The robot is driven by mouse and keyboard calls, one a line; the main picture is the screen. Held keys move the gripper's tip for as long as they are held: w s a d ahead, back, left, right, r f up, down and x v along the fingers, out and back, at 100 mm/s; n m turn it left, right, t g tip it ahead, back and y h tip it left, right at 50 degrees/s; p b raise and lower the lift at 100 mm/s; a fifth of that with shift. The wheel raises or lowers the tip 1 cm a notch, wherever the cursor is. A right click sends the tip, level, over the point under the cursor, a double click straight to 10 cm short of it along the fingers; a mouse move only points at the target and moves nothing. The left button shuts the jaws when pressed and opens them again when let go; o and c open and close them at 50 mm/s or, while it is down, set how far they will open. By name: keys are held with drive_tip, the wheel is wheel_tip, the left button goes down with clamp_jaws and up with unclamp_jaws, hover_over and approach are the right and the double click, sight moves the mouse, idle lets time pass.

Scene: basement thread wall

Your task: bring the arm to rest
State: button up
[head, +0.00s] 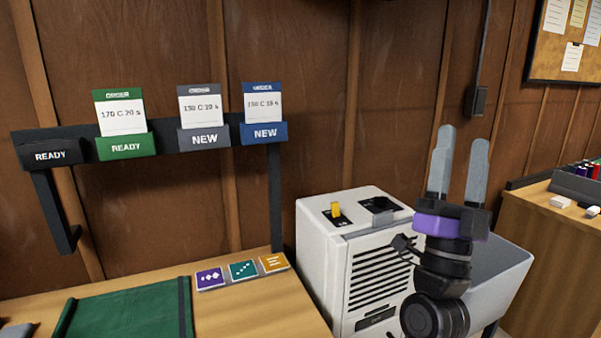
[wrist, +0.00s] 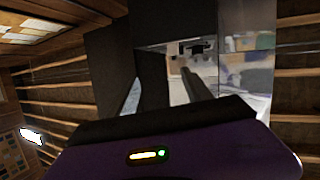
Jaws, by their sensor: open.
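My gripper (head: 461,165) shows at the right of the head view, with its two pale grey fingers pointing up. The fingers are apart and nothing is between them. The gripper is raised in front of the wood-panelled wall, beside and partly in front of the grey-white machine (head: 322,245). In the wrist view, my gripper (wrist: 160,95) shows its purple body with a small lit indicator. What lies past the fingers there is skewed and hard to make out.
A wall rack (head: 200,140) holds green, grey and blue order cards above a wooden table. A green cloth (head: 130,312) and several coloured tiles (head: 243,270) lie on the table. A wooden cabinet (head: 550,245) and a notice board (head: 568,45) are at the right.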

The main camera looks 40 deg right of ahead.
drive_tip(key=a+f+n+t+y+p, duration=0.1)
drive_tip(key=a+f+n+t+y, duration=0.3)
drive_tip(key=a+f+n+y, duration=0.55)
drive_tip(key=a+f+n+t+y+p, duration=0.1)
drive_tip(key=a+f+n+t+y, duration=0.45)
drive_tip(key=f+n+y, duration=0.65)
drive_tip(key=s+a+f+g+y+p, duration=0.1)
drive_tip(key=s+a+f+g, duration=0.3)
drive_tip(key=s, duration=0.5)
drive_tip(key=s+a+f+g+y+p, duration=0.2)
drive_tip(key=s+a+f+g+y, duration=0.2)
drive_tip(key=s+a+f, duration=0.3)
drive_tip(key=s+f+g, duration=0.1)
drive_tip(key=s, duration=0.2)
drive_tip(key=shift+s+a+f, duration=0.15)
drive_tip(key=shift+s+a, duration=0.1)
drive_tip(key=shift+a, duration=0.15)
drive_tip(key=shift+y, duration=0.25)
drive_tip(key=shift+c, duration=0.5)
